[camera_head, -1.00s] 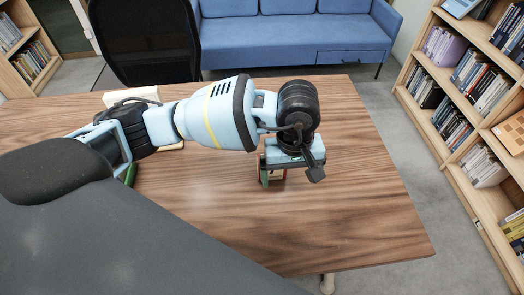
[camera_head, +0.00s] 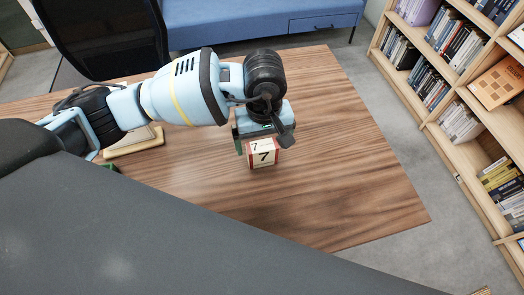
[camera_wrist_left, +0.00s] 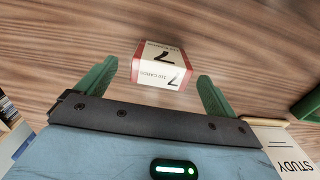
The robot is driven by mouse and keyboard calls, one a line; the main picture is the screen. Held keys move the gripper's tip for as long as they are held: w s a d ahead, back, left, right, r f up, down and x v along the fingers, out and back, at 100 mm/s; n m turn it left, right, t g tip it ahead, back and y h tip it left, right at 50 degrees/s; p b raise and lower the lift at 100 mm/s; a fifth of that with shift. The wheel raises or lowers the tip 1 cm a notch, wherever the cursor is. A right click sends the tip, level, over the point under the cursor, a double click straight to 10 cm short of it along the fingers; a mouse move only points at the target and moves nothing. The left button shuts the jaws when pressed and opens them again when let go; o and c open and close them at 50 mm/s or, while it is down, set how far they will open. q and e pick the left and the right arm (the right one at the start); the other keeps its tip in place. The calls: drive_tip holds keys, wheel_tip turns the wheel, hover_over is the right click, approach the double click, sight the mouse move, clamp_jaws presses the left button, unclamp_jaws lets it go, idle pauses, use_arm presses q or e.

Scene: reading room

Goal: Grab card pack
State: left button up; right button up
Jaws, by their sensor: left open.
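The card pack (camera_head: 262,154) is a small white and red box marked with a 7, resting on the wooden table (camera_head: 340,160). In the left wrist view the card pack (camera_wrist_left: 162,64) lies just beyond and between the green fingertips. My left gripper (camera_head: 258,144) is right above and behind the pack in the head view, with part of the pack's far side hidden by it. In the left wrist view my left gripper (camera_wrist_left: 158,80) is open and empty, its fingers apart on either side of the pack. My right gripper is not in view.
A pale book-like item (camera_head: 135,142) lies on the table behind my left arm. A green object (camera_wrist_left: 307,106) and an item marked STUDY (camera_wrist_left: 285,150) show at the right of the wrist view. The table's right side is clear. Bookshelves (camera_head: 455,85) stand at the right.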

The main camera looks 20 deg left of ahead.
sight(262, 153)
use_arm(q)
drive_tip(key=shift+w+a+f, duration=0.1)
drive_tip(key=shift+a+f, duration=0.05)
drive_tip(key=shift+f, duration=1.3)
drive_tip(key=shift+w+a+f, duration=0.1)
drive_tip(key=shift+f, duration=1.3)
drive_tip(key=shift+c, duration=0.4)
drive_tip(key=c, duration=1)
